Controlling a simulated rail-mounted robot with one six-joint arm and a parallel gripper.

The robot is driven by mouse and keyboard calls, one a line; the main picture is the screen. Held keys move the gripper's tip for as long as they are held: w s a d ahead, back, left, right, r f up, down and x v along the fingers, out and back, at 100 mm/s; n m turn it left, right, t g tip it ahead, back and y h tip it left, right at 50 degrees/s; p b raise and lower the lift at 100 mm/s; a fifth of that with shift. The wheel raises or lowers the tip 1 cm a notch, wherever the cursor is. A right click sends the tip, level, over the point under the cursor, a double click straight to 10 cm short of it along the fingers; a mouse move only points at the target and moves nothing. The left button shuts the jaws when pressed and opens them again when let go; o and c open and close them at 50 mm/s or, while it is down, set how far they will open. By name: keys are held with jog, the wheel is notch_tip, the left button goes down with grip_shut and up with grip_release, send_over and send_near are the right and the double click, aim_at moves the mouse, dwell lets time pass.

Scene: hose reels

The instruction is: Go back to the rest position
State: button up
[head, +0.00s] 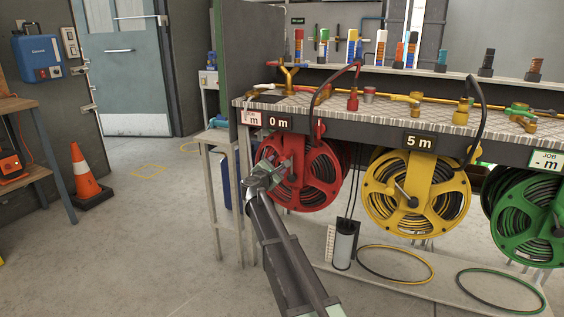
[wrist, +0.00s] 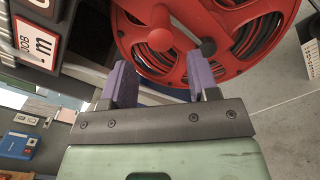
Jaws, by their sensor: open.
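My gripper (head: 262,178) is at the end of my arm, in front of the left side of the red hose reel (head: 312,180) under the bench. In the wrist view, my gripper (wrist: 160,85) shows two purple finger pads standing apart, with no object held between them. The red reel (wrist: 245,40) fills the top of that view. Its red knob (wrist: 160,40) and a dark handle (wrist: 208,48) appear just beyond the fingertips. I cannot tell whether a finger touches the handle.
A yellow reel (head: 415,195) and a green reel (head: 528,220) hang further right under the bench (head: 380,140). Hose loops lie on the low shelf (head: 430,285). An orange cone (head: 86,178) stands at left. The floor (head: 140,230) between is clear.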

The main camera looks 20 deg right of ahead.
jog(key=v, duration=0.2)
jog(key=shift+s+a, duration=0.2)
jog(key=shift+s, duration=0.05)
